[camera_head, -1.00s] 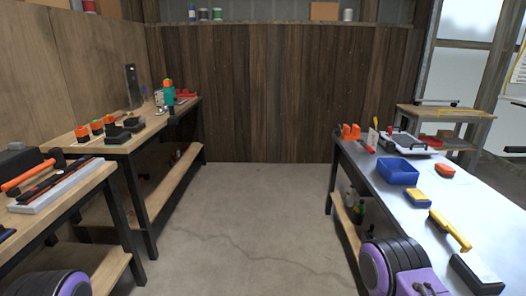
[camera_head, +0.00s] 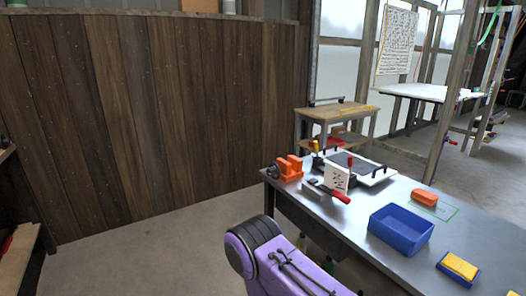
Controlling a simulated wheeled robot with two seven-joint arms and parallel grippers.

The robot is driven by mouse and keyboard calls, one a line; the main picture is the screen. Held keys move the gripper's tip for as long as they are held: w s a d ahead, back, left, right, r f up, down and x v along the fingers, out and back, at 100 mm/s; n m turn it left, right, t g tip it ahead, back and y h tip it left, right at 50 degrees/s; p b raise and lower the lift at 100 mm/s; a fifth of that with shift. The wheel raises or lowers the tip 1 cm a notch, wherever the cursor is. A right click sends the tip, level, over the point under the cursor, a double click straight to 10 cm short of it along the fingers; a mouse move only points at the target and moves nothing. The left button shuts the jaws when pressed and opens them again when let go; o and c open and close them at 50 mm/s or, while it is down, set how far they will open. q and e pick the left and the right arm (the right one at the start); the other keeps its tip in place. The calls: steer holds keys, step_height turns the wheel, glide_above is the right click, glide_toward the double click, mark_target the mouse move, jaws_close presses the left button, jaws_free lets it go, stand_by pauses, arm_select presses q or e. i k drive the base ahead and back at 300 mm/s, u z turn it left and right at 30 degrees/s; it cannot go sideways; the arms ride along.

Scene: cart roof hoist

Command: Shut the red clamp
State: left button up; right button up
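A grey board in a white frame (camera_head: 377,175) lies at the far end of the metal bench. A small upright red handle (camera_head: 351,166) stands at its near edge, partly behind a white printed card; it may be the red clamp, but whether it is open or shut is too small to tell. A yellow upright handle (camera_head: 316,147) stands at the board's left corner. Neither of my grippers is in view; only a purple and black part of my arm shows at the bottom.
The metal bench (camera_head: 330,228) carries an orange block (camera_head: 289,169), a red-handled tool (camera_head: 329,192), a blue bin (camera_head: 400,230), an orange item (camera_head: 425,198) and a yellow-topped blue block (camera_head: 459,267). A wooden table (camera_head: 335,113) stands behind. Floor left of the bench is clear.

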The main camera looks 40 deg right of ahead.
mark_target(350, 157)
steer(key=i, duration=1.45)
steer(key=z, duration=2.6)
steer(key=i, duration=0.5)
steer(key=z, duration=0.05)
